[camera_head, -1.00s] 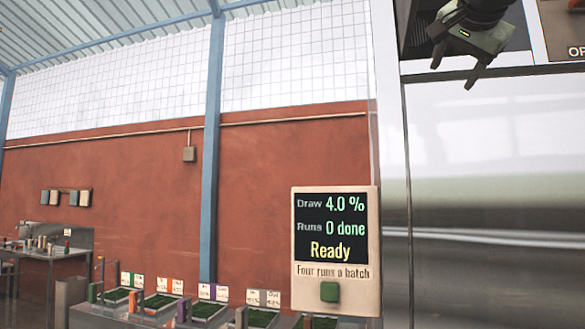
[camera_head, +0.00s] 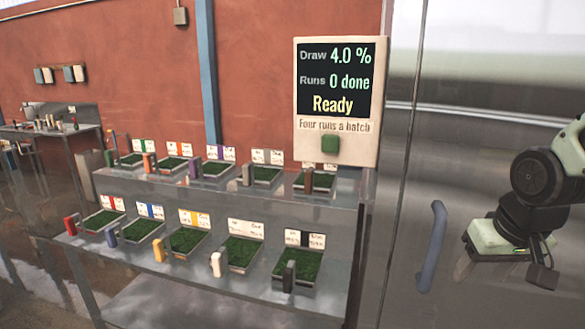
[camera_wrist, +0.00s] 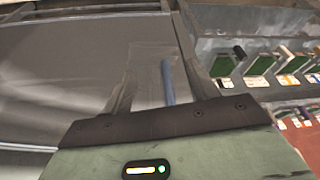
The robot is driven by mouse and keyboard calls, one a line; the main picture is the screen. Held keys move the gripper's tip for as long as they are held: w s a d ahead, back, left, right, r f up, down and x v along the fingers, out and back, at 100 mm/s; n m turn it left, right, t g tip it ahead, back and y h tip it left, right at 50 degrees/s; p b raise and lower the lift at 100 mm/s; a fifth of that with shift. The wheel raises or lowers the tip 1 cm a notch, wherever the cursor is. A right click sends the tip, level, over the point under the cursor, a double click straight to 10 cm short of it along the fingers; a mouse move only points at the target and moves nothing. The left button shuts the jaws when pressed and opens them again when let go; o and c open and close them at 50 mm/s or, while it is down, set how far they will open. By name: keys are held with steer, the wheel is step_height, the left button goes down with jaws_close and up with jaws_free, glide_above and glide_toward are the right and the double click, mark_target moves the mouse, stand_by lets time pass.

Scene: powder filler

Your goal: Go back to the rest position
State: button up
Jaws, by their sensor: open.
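My gripper (camera_head: 495,240) is at the right of the head view, in front of the shiny metal cabinet front (camera_head: 465,110). The blue-grey door handle (camera_head: 432,246) stands upright to the left of my gripper in the head view. In the wrist view the handle (camera_wrist: 168,82) shows between the fingers, beyond them, with no visible contact.
A two-level metal rack (camera_head: 255,195) with several green-filled trays and coloured blocks stands left of the cabinet. A panel (camera_head: 336,125) reads Draw 4.0 %, Runs 0 done, Ready, above a green button (camera_head: 330,144). A side bench (camera_head: 50,128) is far left.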

steer(key=s+f+g, duration=0.1)
steer(key=s+f, duration=0.3)
steer(key=s, duration=0.1)
steer(key=s+a+f+n+g+b, duration=0.1)
steer(key=s+a+f+n+b, duration=0.1)
steer(key=s+a, duration=0.4)
steer(key=s+a+f+n+g+b, duration=0.1)
steer(key=s+a+n+b, duration=0.3)
steer(key=a, duration=0.8)
steer(key=s+n, duration=0.2)
steer(key=s, duration=0.1)
steer(key=shift+f+g+y, duration=0.3)
steer(key=shift+f+y, duration=0.1)
